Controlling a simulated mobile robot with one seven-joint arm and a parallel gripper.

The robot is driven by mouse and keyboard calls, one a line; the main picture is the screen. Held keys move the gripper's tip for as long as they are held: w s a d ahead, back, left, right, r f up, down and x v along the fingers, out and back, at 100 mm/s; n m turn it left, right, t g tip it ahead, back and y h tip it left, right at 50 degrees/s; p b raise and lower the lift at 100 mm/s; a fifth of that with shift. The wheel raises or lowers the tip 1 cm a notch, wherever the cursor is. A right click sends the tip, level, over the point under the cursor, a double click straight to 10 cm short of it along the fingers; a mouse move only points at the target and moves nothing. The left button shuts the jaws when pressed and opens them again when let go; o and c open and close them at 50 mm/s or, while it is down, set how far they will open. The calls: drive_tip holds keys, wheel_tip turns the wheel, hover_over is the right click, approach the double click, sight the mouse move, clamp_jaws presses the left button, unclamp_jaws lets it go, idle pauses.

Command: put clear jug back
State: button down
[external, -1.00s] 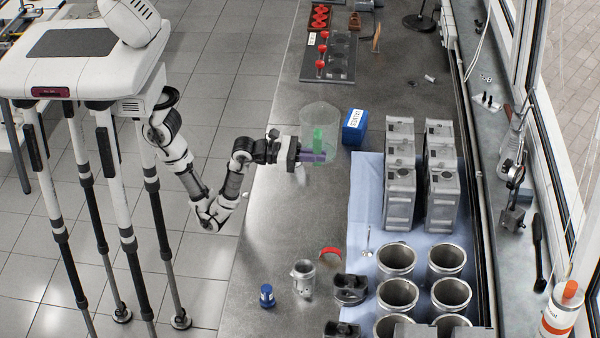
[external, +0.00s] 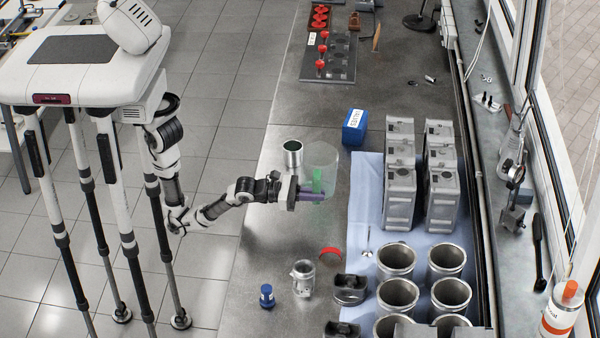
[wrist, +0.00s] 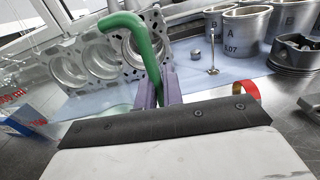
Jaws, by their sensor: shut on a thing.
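The clear jug (external: 323,157) is a see-through vessel with a green handle, upright over the middle of the bench in the external view. My gripper (external: 314,194) is shut on its green handle, reaching in from the left. In the wrist view the bent green handle (wrist: 143,48) rises between the purple fingers of my gripper (wrist: 159,90). The jug's clear wall is faint there. I cannot tell whether its base touches the bench.
A metal cup (external: 292,155) stands just left of the jug. A blue box (external: 354,128) is behind it. A blue cloth (external: 362,215) with engine blocks (external: 399,190) and cylinder liners (external: 397,258) lies right. A red ring (external: 331,254) and metal pitcher (external: 303,276) are in front.

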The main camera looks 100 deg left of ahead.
drive_tip(key=shift+f, duration=2.3)
drive_tip(key=shift+f, duration=0.1)
drive_tip(key=c, duration=1.5)
unclamp_jaws()
drive_tip(key=shift+c, duration=0.2)
drive_tip(key=shift+s, duration=0.1)
drive_tip(key=s+b, duration=0.2)
drive_tip(key=s, duration=0.3)
drive_tip(key=shift+r, duration=0.2)
wheel_tip(320, 180, up, 7)
drive_tip(key=p, duration=0.4)
drive_tip(key=shift+w, duration=0.1)
